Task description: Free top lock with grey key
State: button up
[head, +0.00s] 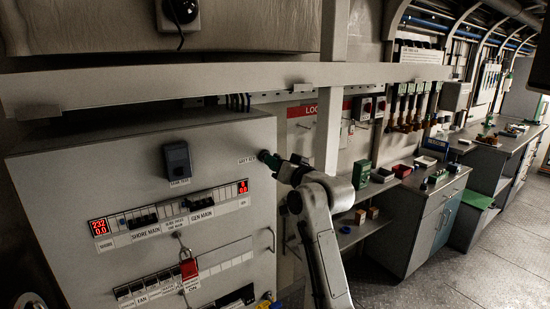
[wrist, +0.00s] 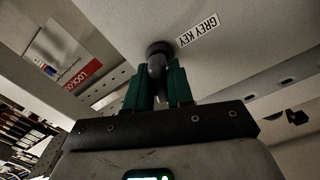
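In the head view my gripper (head: 268,158) is at the upper right of the grey panel (head: 100,170), beside a small white label. In the wrist view my gripper (wrist: 160,85) has green fingers on both sides of a dark grey round-headed piece (wrist: 157,50), which I take for the grey key. No gap shows between the fingers and its stem. The piece is at the panel, next to a label reading GREY KEY (wrist: 197,29). A red padlock (head: 189,269) hangs on a hasp low on the panel. Its keyhole is too small to make out.
A dark box (head: 177,160) is mounted on the panel. Breaker rows with red displays (head: 99,227) sit below it. A handle bar (head: 235,248) stands out right of the padlock. A beam (head: 220,82) crosses above, and a post (head: 328,110) stands near my arm.

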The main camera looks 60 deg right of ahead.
jog(key=shift+m, duration=0.3)
